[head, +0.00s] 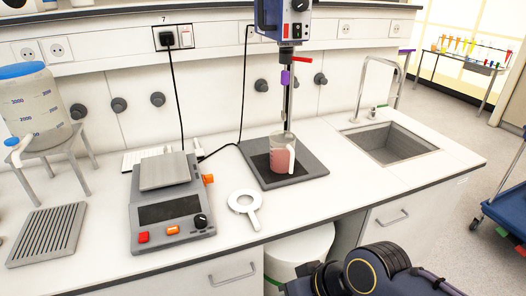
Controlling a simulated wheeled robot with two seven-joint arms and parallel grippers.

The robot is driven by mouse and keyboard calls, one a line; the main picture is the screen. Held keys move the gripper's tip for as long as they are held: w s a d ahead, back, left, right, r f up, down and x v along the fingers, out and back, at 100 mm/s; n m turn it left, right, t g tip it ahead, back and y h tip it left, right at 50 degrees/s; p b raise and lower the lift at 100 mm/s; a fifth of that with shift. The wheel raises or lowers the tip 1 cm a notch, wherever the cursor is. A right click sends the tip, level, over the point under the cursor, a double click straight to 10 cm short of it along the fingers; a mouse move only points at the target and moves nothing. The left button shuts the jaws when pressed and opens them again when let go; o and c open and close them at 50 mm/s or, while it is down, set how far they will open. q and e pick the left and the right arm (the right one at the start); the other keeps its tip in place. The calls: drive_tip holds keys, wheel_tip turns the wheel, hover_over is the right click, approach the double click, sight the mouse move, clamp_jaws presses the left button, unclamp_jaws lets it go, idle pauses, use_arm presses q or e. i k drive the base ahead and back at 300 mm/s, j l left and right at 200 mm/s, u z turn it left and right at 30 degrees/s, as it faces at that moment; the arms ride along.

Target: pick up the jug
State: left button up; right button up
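The jug (291,164), a clear vessel with a white handle and pink liquid in it, stands upright on the dark plate (315,165) of a stirrer stand. The handle is on its right, front side. The stirrer's rod hangs above or into the jug; I cannot tell how far in it reaches. No gripper is near the jug. Dark rounded links of my own arm show at the bottom right, but no fingertips are visible there. My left gripper does not show.
The stirrer head (285,20) overhangs the jug. The sink (390,143) is to the right. A blue-capped carboy (33,105) stands at far left.

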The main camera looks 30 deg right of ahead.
sight(284, 155)
drive_tip(key=z, duration=1.2)
